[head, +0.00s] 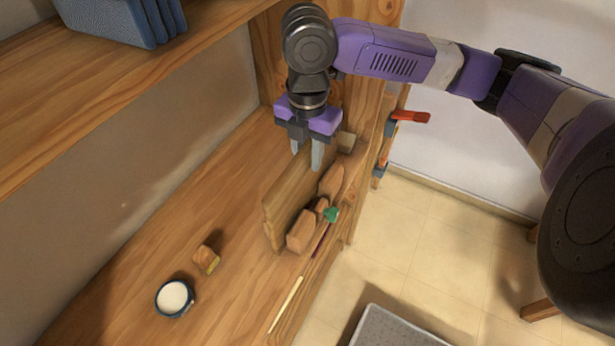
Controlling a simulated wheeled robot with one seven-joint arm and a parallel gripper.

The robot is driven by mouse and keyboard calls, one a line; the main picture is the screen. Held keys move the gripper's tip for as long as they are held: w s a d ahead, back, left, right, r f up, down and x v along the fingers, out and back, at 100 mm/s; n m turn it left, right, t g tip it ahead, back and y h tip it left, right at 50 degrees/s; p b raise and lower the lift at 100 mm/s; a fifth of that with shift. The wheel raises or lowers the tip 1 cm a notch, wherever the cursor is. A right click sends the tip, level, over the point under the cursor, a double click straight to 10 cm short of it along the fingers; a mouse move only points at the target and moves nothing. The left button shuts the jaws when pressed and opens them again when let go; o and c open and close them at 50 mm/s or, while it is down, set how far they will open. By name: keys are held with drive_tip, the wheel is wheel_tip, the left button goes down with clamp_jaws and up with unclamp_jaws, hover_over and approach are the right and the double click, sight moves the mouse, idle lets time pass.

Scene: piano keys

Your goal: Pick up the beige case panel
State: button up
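A flat tan panel (283,205), which looks like the beige case panel, stands on edge on the wooden shelf, left of several brown wooden blocks (301,230). Its long side runs from lower left to upper right. My gripper (306,160) hangs above the panel's far end, fingers pointing down. The two fingers are apart with nothing seen between them. The far end of the panel is partly hidden near the fingers. I cannot tell the exact height gap between fingertips and panel.
A small green piece (331,214) lies by the blocks. A dark cup with white contents (174,298) and a small wooden block (206,259) stand left. A pale strip (286,304) lies near the front edge. An upper shelf (120,85) overhangs at left; a red-handled clamp (410,117) juts out right.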

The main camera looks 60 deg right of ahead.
clamp_jaws()
drive_tip(key=shift+r, duration=0.1)
idle(1.1)
